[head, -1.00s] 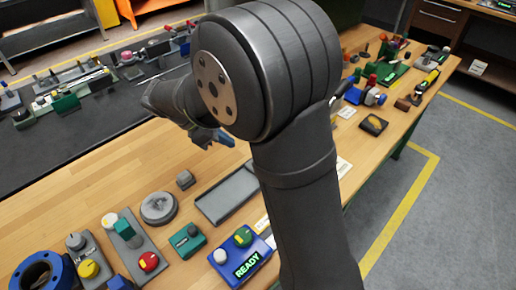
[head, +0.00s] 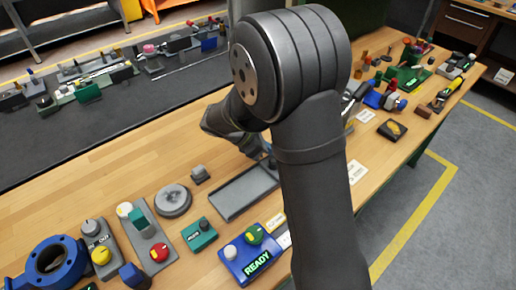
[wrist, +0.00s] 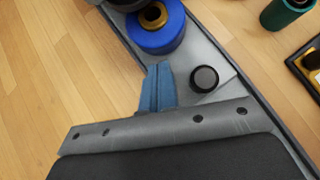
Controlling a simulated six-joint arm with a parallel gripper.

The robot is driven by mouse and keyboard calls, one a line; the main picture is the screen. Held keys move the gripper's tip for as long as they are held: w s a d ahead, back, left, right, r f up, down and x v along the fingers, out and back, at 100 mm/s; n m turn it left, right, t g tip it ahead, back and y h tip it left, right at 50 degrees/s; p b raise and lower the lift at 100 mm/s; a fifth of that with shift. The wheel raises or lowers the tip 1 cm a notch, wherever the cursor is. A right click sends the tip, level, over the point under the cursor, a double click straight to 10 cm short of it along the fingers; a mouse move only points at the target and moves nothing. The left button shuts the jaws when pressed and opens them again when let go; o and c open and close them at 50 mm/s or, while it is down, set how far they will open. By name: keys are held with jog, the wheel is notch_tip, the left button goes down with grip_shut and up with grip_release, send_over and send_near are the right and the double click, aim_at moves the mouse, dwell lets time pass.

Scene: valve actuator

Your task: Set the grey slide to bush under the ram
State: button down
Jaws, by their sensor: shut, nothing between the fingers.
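In the wrist view a grey plate with a low rim carries a blue cylinder (wrist: 158,28) with a brass bush (wrist: 153,14) in its top. A black round knob (wrist: 204,78) stands on the grey surface (wrist: 212,50) near the blue cylinder; I take this surface to be part of the slide, but cannot tell for sure. My gripper (wrist: 158,68) has blue fingers, shut and empty, beside the knob's left and just below the blue cylinder. I cannot tell whether they touch anything. In the head view a grey channel (head: 232,200) lies on the bench, its far end hidden by my arm.
A green cylinder (wrist: 283,12) stands right of the rim. Bare wood lies left of the plate.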

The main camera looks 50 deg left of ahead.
jog(key=shift+w+d, duration=0.25)
jog(key=shift+w, duration=0.2)
jog(key=shift+w, duration=2.2)
jog(key=s, duration=0.1)
jog(key=s+a, duration=0.2)
jog(key=shift+s, duration=0.35)
jog(key=v, duration=1)
jog(key=shift+s, duration=0.25)
